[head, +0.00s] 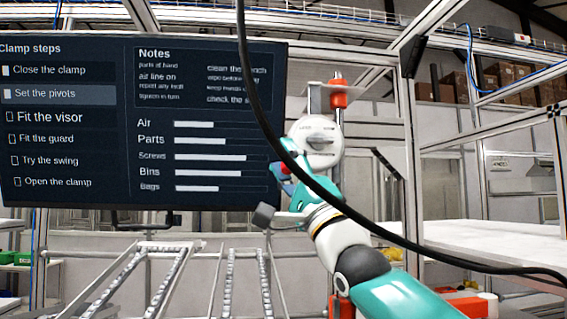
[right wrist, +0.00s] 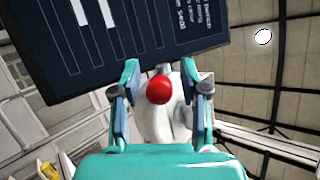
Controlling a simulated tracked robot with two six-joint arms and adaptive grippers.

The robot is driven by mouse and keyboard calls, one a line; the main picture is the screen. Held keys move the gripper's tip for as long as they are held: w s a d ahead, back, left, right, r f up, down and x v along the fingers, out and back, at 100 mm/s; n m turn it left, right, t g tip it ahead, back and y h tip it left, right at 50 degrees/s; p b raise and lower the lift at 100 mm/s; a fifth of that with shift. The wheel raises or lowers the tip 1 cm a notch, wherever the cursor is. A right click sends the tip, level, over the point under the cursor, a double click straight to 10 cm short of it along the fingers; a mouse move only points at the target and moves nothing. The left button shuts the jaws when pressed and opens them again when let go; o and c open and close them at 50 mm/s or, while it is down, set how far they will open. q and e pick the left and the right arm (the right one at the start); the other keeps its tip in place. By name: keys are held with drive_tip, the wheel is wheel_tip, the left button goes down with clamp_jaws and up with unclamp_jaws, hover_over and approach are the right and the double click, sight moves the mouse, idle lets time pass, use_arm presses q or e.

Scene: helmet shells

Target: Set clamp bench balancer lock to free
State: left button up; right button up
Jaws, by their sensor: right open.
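The balancer (head: 314,146) is a white round housing under a red-and-grey fitting, right of the screen in the head view. Its face has a grey lever-like bar and small lettering too small to read. A red ball knob (head: 285,169) shows at its lower left, partly covered by my gripper. In the right wrist view the red knob (right wrist: 159,90) sits between the two fingers, with the white housing (right wrist: 158,122) behind it. My right gripper (right wrist: 160,88) is open around the knob, with a gap on both sides. My left gripper is out of view.
A dark screen (head: 90,130) with clamp steps stands close to the left of the balancer. A black hose (head: 262,112) hangs across in front of my right arm. Metal rails (head: 150,260) lie below, and a white table (head: 490,238) is at the right.

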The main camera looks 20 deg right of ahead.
drive_tip(key=shift+s, duration=0.1)
drive_tip(key=v, duration=1.2)
